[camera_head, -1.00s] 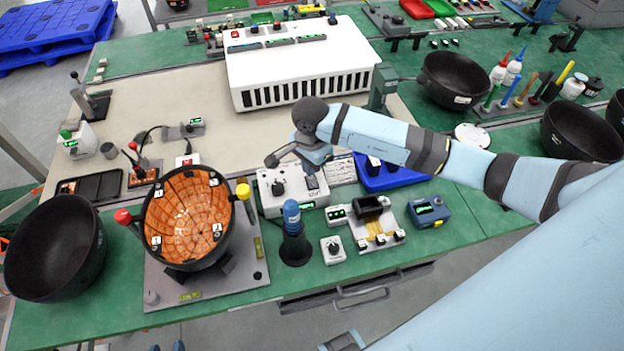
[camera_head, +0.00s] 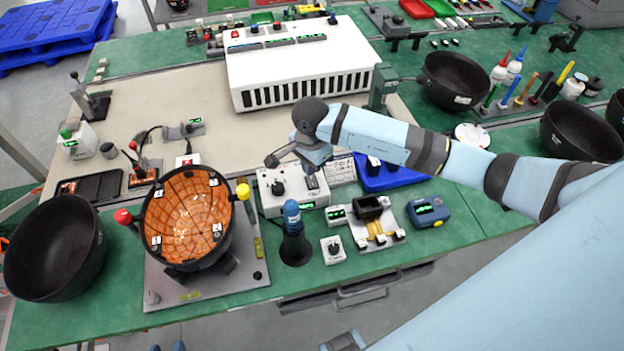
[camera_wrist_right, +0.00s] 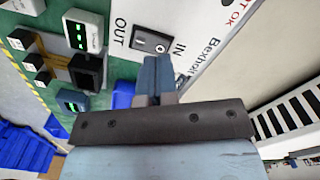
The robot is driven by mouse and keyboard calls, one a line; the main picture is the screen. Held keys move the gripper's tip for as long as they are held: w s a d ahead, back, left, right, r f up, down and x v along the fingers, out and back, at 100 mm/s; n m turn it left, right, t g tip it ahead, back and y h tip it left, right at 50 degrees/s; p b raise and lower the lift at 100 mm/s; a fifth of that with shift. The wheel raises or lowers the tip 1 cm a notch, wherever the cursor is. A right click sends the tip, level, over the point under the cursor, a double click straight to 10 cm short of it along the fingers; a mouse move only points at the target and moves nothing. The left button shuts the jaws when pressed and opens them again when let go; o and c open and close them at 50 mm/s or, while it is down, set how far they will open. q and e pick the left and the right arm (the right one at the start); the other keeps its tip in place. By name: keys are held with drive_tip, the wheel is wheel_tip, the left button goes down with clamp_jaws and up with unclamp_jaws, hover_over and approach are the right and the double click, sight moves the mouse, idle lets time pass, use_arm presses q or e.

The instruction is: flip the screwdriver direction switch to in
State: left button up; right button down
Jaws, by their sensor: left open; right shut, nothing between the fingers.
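The direction switch is a small black rocker (camera_wrist_right: 150,42) on a white box, between the printed words OUT and IN in the right wrist view. I cannot tell which side is pressed. The white box (camera_head: 267,196) with a dark knob stands on the green bench in the head view. My right gripper (camera_wrist_right: 155,66) is shut and empty, its blue fingertips close to the switch near the IN side. Contact cannot be told. In the head view, my right gripper (camera_head: 311,170) is over the box's right part. My left gripper (camera_head: 167,347) is open and empty at the bottom edge.
A blue-topped tool (camera_head: 292,213) stands in a dark holder in front of the box. A small knob unit (camera_head: 333,249) and a fixture (camera_head: 381,232) are to its right. A blue tray (camera_head: 392,180) lies behind them. An orange-lined bowl (camera_head: 187,218) is at left.

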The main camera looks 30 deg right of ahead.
sight(311, 178)
drive_tip(key=shift+f+b, duration=1.15)
drive_tip(key=shift+f, duration=0.25)
idle(0.5)
drive_tip(key=shift+r, duration=0.2)
drive_tip(key=shift+r+p, duration=0.45)
drive_tip(key=shift+r, duration=0.15)
drive_tip(key=shift+r+p, duration=1.3)
drive_tip(key=shift+r, duration=1.5)
drive_tip(key=shift+f, duration=0.1)
